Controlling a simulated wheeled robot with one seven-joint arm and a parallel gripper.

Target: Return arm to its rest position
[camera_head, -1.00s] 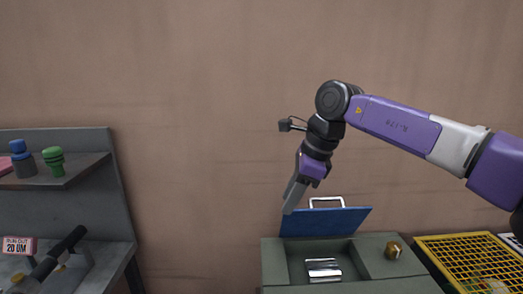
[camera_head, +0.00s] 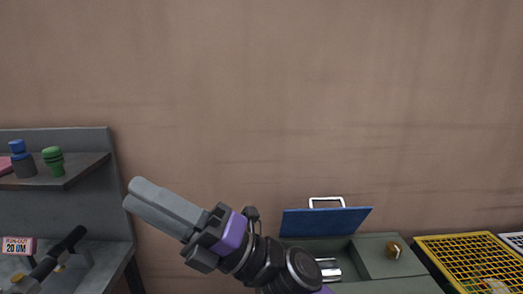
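My arm with its purple and black links comes up from the bottom middle of the head view. My gripper (camera_head: 138,192) points up and to the left, in front of the bare wall between the shelf and the green-grey box. Its two long grey fingers lie close together along their length. Nothing shows between or beyond the fingertips. The gripper touches no object that I can see.
A grey shelf unit (camera_head: 112,195) at the left holds a blue-capped bottle (camera_head: 22,160), a green-capped item (camera_head: 54,161) and a label block (camera_head: 19,246). A green-grey box (camera_head: 385,285) has its blue lid (camera_head: 326,221) raised. A brass part (camera_head: 393,250) and yellow grid (camera_head: 470,244) are at right.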

